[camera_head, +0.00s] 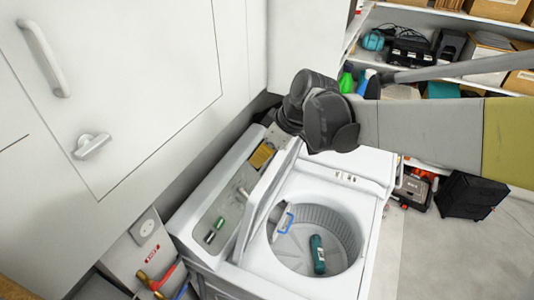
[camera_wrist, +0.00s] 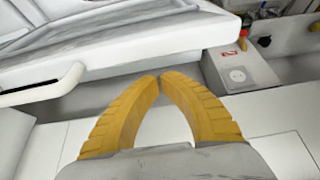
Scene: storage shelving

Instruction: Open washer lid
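The white top-loading washer (camera_head: 345,255) stands at the lower middle of the head view. Its lid (camera_head: 268,200) is raised, tilted up on the left side of the opening. The round drum (camera_head: 345,225) is uncovered, with a teal bottle (camera_head: 318,254) and a small blue-edged item (camera_head: 284,218) inside. My gripper's yellow part (camera_head: 262,155) shows behind the lid's upper end, mostly hidden by my wrist. In the wrist view, my gripper's two yellow fingers (camera_wrist: 161,78) meet at the tips with nothing between them. Contact with the lid cannot be told.
A white cabinet wall with a handle (camera_head: 45,58) stands close on the left. An outlet panel (camera_head: 143,228) and tools are at the lower left.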

